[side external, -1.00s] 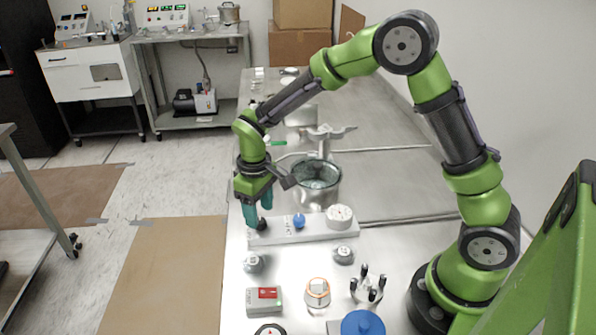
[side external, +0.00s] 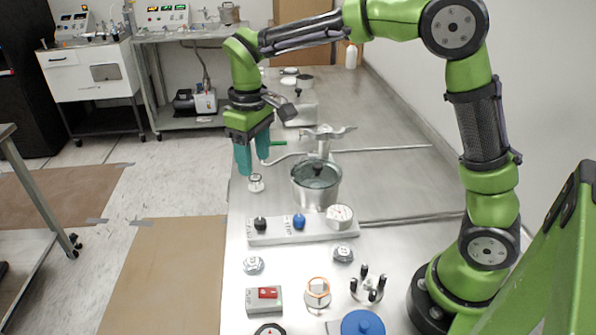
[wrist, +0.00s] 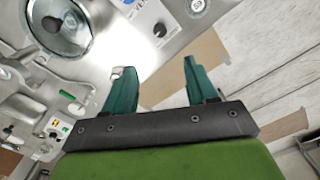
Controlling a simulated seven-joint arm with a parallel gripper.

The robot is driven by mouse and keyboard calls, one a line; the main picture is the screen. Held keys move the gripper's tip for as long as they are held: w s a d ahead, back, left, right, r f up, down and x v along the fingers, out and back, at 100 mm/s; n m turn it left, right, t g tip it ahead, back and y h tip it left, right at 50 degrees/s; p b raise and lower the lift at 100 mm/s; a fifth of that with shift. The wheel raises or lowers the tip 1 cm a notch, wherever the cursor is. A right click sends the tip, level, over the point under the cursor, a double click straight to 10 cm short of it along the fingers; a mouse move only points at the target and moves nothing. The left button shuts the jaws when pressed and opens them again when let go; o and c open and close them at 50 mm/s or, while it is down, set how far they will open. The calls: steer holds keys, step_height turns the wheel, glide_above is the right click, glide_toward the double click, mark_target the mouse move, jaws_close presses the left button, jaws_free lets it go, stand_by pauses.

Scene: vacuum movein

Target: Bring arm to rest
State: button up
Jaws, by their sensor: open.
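My gripper (side external: 253,160) is raised above the left part of the metal bench (side external: 400,180), with its teal fingers pointing down. The fingers are apart with nothing between them. Both fingers also show in the wrist view (wrist: 157,75). The arm is bent over the bench from its base at the right. Below and in front of the fingers is a white block (side external: 318,231) with a black knob (side external: 261,224), a blue knob (side external: 299,221) and a round gauge (side external: 340,215). My gripper is clear of the block.
A steel pot with a glass lid (side external: 317,188) stands right of my gripper, close to it. A small knobbed piece (side external: 256,184) is under the fingers. A grey box with a red switch (side external: 264,299) and a blue disc (side external: 362,325) are at the front. The far bench holds small items.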

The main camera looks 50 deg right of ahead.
steer(key=s+d+r+m+t, duration=0.1)
steer(key=s+m+t, duration=0.1)
steer(key=s, duration=0.4)
steer(key=s+d+r+m+t+y, duration=0.1)
steer(key=s+d+r+m+t, duration=0.1)
steer(key=s, duration=0.4)
steer(key=s+d+r+m+t+y, duration=0.1)
steer(key=s+m+t, duration=0.1)
steer(key=s, duration=0.5)
steer(key=shift+d+r+t, duration=0.25)
steer(key=shift+r+t, duration=0.05)
steer(key=shift+t, duration=0.3)
